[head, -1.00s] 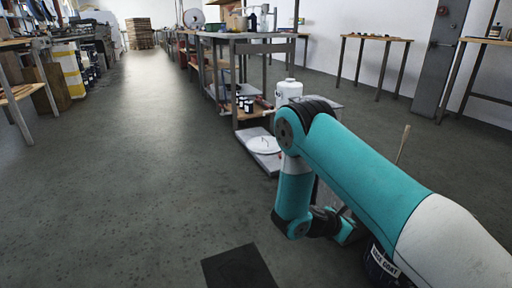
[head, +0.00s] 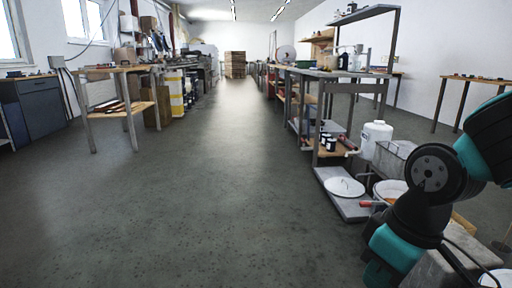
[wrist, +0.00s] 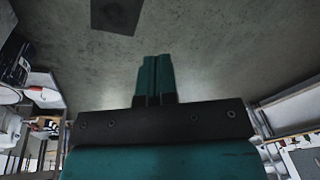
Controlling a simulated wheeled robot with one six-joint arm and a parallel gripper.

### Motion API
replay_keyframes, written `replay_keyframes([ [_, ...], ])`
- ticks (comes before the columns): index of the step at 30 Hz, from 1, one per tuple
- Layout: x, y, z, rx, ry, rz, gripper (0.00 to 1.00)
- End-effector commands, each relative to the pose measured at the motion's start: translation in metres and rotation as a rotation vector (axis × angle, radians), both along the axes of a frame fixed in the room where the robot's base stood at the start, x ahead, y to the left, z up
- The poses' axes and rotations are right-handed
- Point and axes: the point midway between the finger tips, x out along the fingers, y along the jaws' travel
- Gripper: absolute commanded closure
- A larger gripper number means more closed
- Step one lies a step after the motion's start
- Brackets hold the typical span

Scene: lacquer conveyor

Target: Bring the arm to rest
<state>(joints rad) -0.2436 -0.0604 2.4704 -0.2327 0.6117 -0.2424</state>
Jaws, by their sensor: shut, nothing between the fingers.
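My gripper (wrist: 155,78) shows in the wrist view as two teal fingers lying side by side, closed together with nothing between them. It hangs over bare grey floor, with a dark square patch (wrist: 116,14) on the floor beyond the fingertips. In the head view my teal and black arm is folded at the right edge, in front of the shelf bench's lower right side. The fingers cannot be made out in the head view.
A metal bench with shelves (head: 340,80) stands right of centre. A white jug (head: 376,138), a white lid (head: 344,187) and a grey bin (head: 395,158) are near my arm. A wooden table (head: 122,72) is at left. The middle aisle floor is clear.

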Motion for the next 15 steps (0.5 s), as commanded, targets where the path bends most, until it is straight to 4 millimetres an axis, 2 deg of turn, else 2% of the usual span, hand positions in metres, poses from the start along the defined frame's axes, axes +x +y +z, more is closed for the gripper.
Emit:
replay_keyframes([
  [1, -0.015, 0.007, 0.013, 0.036, 0.002, -0.003, 1.00],
  [3, -0.036, 0.017, 0.027, 0.081, 0.019, -0.006, 1.00],
  [8, -0.084, 0.033, 0.053, 0.162, 0.058, 0.002, 1.00],
  [9, -0.079, 0.032, 0.071, 0.157, 0.062, -0.002, 1.00],
  [15, -0.078, 0.032, 0.118, 0.155, 0.061, -0.004, 1.00],
])
